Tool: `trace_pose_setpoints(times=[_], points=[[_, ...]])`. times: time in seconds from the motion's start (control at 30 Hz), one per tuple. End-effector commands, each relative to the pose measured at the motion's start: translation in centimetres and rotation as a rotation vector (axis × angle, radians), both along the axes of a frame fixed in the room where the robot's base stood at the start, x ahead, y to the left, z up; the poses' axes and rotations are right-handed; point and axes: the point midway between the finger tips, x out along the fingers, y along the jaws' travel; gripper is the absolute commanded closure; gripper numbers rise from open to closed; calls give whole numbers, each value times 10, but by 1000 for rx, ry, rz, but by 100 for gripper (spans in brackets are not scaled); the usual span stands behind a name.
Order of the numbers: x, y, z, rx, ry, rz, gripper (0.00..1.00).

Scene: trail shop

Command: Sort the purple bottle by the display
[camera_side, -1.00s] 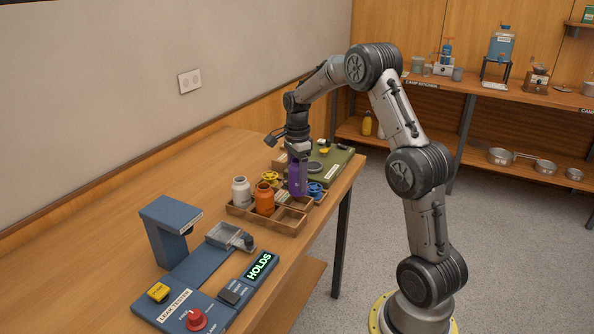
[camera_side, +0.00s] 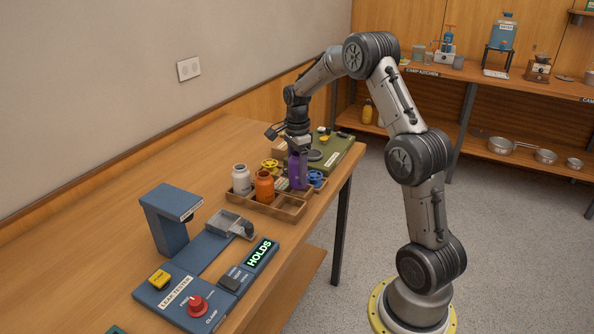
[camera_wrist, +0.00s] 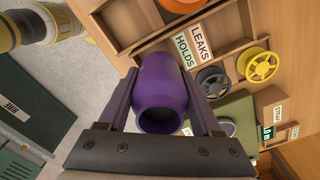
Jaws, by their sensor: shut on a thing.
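The purple bottle (camera_side: 298,172) is upright in my gripper (camera_side: 298,151), at the far end of the wooden tray (camera_side: 279,208). In the wrist view the purple bottle (camera_wrist: 162,92) sits between both fingers of my gripper (camera_wrist: 159,84), its dark open mouth towards the camera. I cannot tell whether its base touches the tray. The display (camera_side: 259,253) on the leak tester is lit green and reads HOLDS. In the wrist view the tray has a HOLDS label (camera_wrist: 186,50) and a LEAKS label (camera_wrist: 201,40), side by side near the bottle.
A white bottle (camera_side: 241,181) and an orange bottle (camera_side: 264,188) stand in the tray, nearer the leak tester (camera_side: 172,225). A yellow wheel (camera_side: 269,165) and a blue wheel (camera_side: 316,179) are close to the purple bottle. A green case (camera_side: 336,150) lies behind. The table's left side is bare.

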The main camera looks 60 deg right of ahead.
Motion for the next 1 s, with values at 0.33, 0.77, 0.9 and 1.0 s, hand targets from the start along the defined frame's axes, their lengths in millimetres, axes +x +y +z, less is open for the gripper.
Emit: trace_pose_setpoints(times=[0.33, 0.77, 0.9, 1.0], points=[[0, 0, 1, -1, -2, 0, 100], [1, 0, -3, -1, -2, 0, 100], [0, 0, -7, -1, -2, 0, 100], [0, 0, -9, -1, -1, 0, 100]])
